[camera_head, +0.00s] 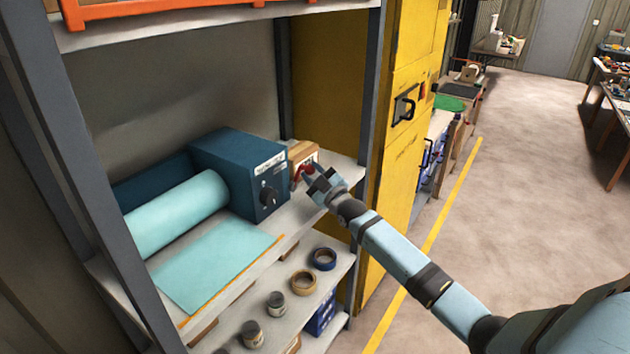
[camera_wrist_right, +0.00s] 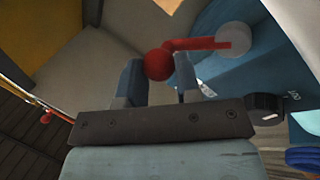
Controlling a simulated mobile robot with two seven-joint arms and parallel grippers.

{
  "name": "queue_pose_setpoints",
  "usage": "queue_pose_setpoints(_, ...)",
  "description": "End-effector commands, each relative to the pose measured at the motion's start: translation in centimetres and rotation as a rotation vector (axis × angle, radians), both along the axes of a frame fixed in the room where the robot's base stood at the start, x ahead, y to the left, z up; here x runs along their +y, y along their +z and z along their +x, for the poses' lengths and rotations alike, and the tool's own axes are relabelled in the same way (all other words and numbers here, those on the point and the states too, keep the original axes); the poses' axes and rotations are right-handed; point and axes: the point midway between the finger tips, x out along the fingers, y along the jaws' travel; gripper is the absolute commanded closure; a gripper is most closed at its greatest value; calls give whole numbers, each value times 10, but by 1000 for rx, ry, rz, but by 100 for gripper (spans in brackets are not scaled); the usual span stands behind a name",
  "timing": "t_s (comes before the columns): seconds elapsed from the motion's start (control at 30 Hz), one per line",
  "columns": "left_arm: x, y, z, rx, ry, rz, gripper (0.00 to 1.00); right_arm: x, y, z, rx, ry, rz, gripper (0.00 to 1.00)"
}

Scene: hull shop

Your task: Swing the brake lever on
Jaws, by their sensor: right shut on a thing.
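The brake lever (camera_wrist_right: 200,44) is red with a ball end and runs from a round pale hub (camera_wrist_right: 234,38) on the side of the blue machine (camera_head: 240,170). In the right wrist view its red ball sits between the two fingers of my right gripper (camera_wrist_right: 159,75), which is shut on it. In the head view my right gripper (camera_head: 318,184) is at the machine's right side, and a small red part of the lever (camera_head: 302,174) shows beside the fingers. The gripper hides some of the lever there. My left gripper is not in view.
The machine stands on a grey shelf with a roll (camera_head: 180,212) and a teal sheet (camera_head: 215,266) in front. A black knob (camera_head: 267,195) is on its face. A grey upright (camera_head: 371,80) and a yellow cabinet (camera_head: 410,110) stand close right. Tape rolls (camera_head: 323,259) and jars sit below.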

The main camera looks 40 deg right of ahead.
Motion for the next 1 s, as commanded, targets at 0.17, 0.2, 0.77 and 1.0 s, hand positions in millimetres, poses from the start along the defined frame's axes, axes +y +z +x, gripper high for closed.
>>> queue_pose_setpoints(0.17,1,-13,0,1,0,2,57,7,2,-2,-54,-1,-152,100)
queue_pose_setpoints(0.2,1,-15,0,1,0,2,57,8,3,-3,-65,-1,-185,100)
queue_pose_setpoints(0.77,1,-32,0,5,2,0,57,22,9,-8,-159,-2,-458,100)
queue_pose_setpoints(1.0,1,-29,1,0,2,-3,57,24,10,-8,-167,-1,-479,100)
